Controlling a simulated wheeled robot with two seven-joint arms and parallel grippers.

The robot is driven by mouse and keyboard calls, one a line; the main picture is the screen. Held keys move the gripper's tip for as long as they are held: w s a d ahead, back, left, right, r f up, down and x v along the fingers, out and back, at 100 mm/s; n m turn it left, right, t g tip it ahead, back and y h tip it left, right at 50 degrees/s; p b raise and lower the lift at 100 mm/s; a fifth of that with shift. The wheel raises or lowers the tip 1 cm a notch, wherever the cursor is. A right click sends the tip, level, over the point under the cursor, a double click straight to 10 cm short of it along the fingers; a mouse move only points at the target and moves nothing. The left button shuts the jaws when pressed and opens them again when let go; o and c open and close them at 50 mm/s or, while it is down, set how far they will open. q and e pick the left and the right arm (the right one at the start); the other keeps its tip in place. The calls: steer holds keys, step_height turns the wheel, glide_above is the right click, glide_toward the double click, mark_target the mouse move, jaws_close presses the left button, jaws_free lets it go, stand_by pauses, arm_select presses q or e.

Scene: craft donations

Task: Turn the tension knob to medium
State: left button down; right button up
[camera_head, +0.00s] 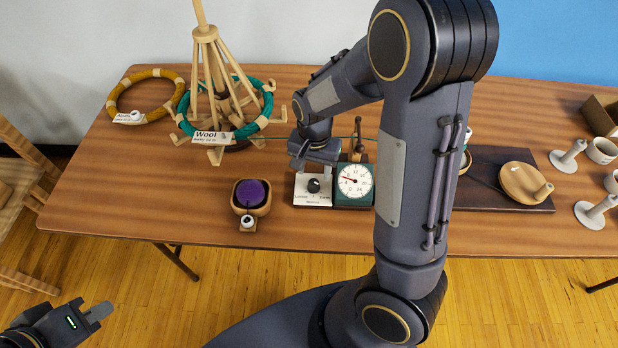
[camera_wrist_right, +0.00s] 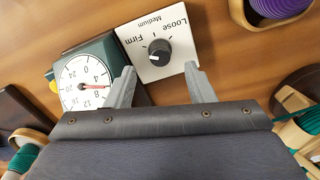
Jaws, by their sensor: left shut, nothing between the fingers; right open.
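The tension knob (camera_head: 313,186) is a black round knob on a white panel (camera_head: 300,196) marked Loose, Medium and Firm. In the head view my right gripper (camera_head: 313,160) hangs over the back part of the panel. My left gripper (camera_head: 98,314) is shut and empty at the lower left, off the table.
A green box with a round dial (camera_head: 354,184) stands right beside the panel. A bowl of purple yarn (camera_head: 252,195) is to the left. A wooden yarn swift (camera_head: 212,90) with green wool stands behind. A board with a wooden disc (camera_head: 522,180) lies at right.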

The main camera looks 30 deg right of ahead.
mark_target(314, 181)
steer(key=shift+f, duration=2.2)
steer(key=c, duration=1)
steer(key=shift+r+m, duration=0.1)
steer(key=shift+m, duration=0.2)
steer(key=m+p, duration=0.3)
steer(key=m, duration=0.2)
steer(key=shift+r+m, duration=0.1)
steer(key=shift+m, duration=0.2)
steer(key=m+p, duration=0.2)
steer(key=m, duration=0.3)
steer(key=shift+p, duration=0.4)
steer(key=shift+m, duration=0.4)
